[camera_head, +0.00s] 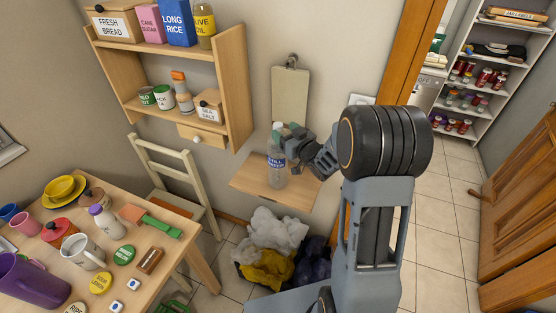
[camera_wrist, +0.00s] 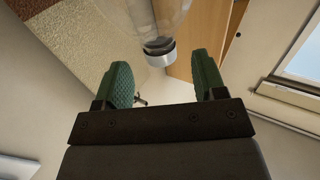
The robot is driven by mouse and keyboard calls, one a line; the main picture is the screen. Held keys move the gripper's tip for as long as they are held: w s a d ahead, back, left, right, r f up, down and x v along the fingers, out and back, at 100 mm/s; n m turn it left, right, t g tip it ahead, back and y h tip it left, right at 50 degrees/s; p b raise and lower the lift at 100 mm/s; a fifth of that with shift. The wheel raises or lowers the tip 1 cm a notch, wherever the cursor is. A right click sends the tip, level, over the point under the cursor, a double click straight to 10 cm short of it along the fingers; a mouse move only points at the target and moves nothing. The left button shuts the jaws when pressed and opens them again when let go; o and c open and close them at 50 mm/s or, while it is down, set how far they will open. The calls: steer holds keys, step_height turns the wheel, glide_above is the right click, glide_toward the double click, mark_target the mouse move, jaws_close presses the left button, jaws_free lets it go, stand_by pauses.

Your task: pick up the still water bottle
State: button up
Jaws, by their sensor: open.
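The still water bottle (camera_head: 277,172) is clear plastic with a blue and white label. It stands upright on a small wooden wall shelf (camera_head: 300,195). My gripper (camera_head: 288,138) is at the bottle's upper part, coming from the right. In the wrist view, my gripper's (camera_wrist: 162,70) two green fingers are spread apart. I cannot tell whether either finger touches the bottle. The fingers partly hide the bottle's top in the head view.
A clipboard (camera_head: 290,92) hangs on the wall just behind my gripper. A wooden wall rack (camera_head: 235,85) with jars and boxes is at upper left. A chair (camera_head: 165,165) and a crowded table (camera_head: 190,255) stand left. Several bags (camera_head: 268,265) lie below the shelf.

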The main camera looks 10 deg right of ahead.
mark_target(275, 123)
steer(key=x, duration=0.1)
steer(key=p+x, duration=0.1)
steer(key=x, duration=0.1)
steer(key=p+x, duration=0.1)
steer(key=x, duration=0.1)
steer(key=shift+r, duration=0.25)
steer(key=shift+w+a, duration=0.15)
steer(key=shift+w, duration=0.25)
steer(key=shift+c, duration=0.3)
jaws_close()
steer(key=shift+r+p, duration=0.1)
steer(key=shift+p, duration=0.2)
